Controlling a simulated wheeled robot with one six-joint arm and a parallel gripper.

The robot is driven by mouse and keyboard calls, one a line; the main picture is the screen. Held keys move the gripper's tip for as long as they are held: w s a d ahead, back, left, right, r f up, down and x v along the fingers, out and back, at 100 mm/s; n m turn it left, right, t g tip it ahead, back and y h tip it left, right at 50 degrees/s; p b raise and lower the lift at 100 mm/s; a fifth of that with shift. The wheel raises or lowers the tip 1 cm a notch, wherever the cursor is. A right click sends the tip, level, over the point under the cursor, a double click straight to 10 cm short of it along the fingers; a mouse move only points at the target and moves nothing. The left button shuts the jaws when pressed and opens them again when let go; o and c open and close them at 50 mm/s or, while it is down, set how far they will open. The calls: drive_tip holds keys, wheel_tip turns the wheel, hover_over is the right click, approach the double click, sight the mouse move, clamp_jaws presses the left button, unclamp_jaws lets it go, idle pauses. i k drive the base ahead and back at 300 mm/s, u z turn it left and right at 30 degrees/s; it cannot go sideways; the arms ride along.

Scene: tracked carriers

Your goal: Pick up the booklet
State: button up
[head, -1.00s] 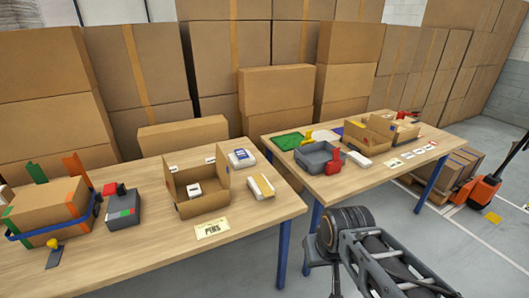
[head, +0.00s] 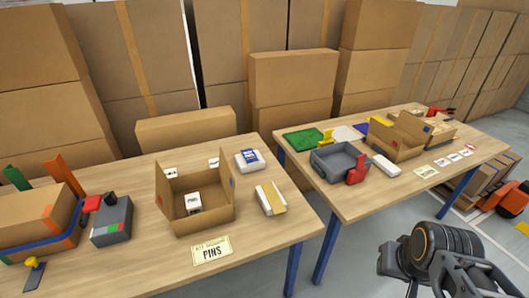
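I cannot tell for sure which thing is the booklet. A white item with a blue-marked top (head: 250,161) lies flat on the near table, behind and right of an open carton. A white item with a tan band (head: 270,199) lies just in front of it, near the table's right end. The open carton (head: 206,222) holds a small white labelled box (head: 193,202). A card reading PINS (head: 212,250) lies in front of the carton. Part of my arm shows at the lower right, clear of the near table; my gripper's fingers are not visible.
A grey device with a red part (head: 111,227) and a strapped carton (head: 33,226) stand at the left. Across a gap, the second table (head: 362,203) bears a grey bin (head: 338,160), a white item (head: 386,166) and open cartons. Stacked cartons wall the back.

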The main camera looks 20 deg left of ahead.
sight(249, 156)
drive_tip(key=u, duration=0.25)
drive_tip(key=i, duration=0.45)
drive_tip(key=u, duration=0.7)
drive_tip(key=i, duration=0.55)
drive_tip(key=u, duration=0.05)
